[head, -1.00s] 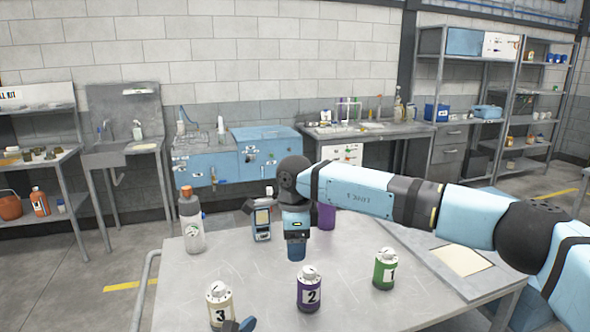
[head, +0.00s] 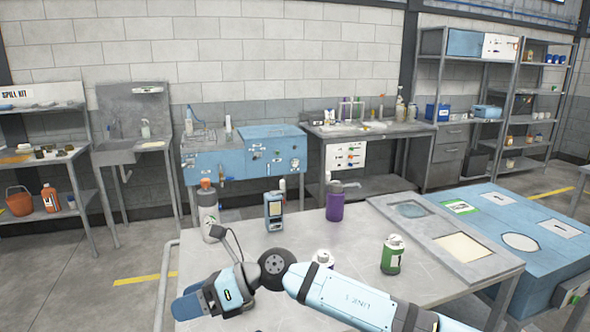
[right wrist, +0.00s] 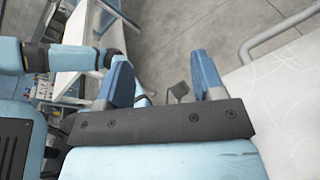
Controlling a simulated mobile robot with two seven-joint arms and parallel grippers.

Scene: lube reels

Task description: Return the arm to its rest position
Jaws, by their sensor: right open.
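My right arm reaches in from the lower right in the head view, over the near part of the grey table (head: 300,240). Its gripper (head: 187,303) points left near the table's left edge. In the right wrist view the two blue fingers (right wrist: 165,85) stand apart with nothing between them; floor and the pale table edge show beyond. My left gripper is not clearly seen in the head view.
Another can (head: 322,258) is mostly hidden behind my arm. A blue cabinet (head: 520,232) adjoins at right.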

